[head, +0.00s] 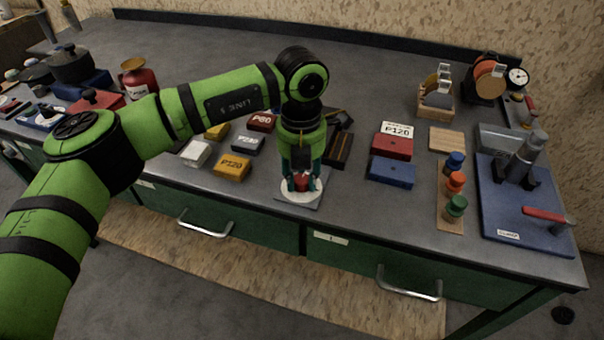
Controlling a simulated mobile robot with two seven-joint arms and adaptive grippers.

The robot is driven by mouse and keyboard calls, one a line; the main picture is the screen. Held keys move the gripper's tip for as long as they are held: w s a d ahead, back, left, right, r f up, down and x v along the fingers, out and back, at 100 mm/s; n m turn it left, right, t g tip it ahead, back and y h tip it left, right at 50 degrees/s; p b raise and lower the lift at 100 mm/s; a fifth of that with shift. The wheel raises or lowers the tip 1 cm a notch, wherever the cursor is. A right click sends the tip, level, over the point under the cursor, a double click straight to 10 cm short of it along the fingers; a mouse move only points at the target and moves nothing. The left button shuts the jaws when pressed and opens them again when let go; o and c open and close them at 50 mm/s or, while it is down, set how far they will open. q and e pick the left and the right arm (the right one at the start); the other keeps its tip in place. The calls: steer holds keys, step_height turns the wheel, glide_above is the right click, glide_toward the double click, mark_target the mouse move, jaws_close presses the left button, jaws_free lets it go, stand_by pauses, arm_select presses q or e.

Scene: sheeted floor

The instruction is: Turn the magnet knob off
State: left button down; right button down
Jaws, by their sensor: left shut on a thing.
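The magnet knob (302,182) is a small red piece on a round white base (302,196). The base sits on a grey plate near the front edge of the bench. My left gripper (302,184) points down from above and is shut on the red knob, with its teal fingers on either side. The fingers hide part of the knob, and any markings on the base are too small to read. My right gripper is not in view.
Sanding blocks, one a yellow P120 block (232,166), lie left of the gripper. A red block (391,147) and a blue block (391,172) lie to the right. The bench's front strip is mostly clear.

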mark_target(300, 180)
arm_select(q)
steer(key=c, duration=0.9)
jaws_free()
steer(key=shift+s+a+f, duration=0.1)
steer(key=shift+s+f, duration=0.1)
steer(key=shift+s, duration=0.05)
steer(key=shift+r, duration=0.15)
steer(key=shift+w+r, duration=0.15)
steer(key=shift+r, duration=0.4)
step_height(300, 180, up, 11)
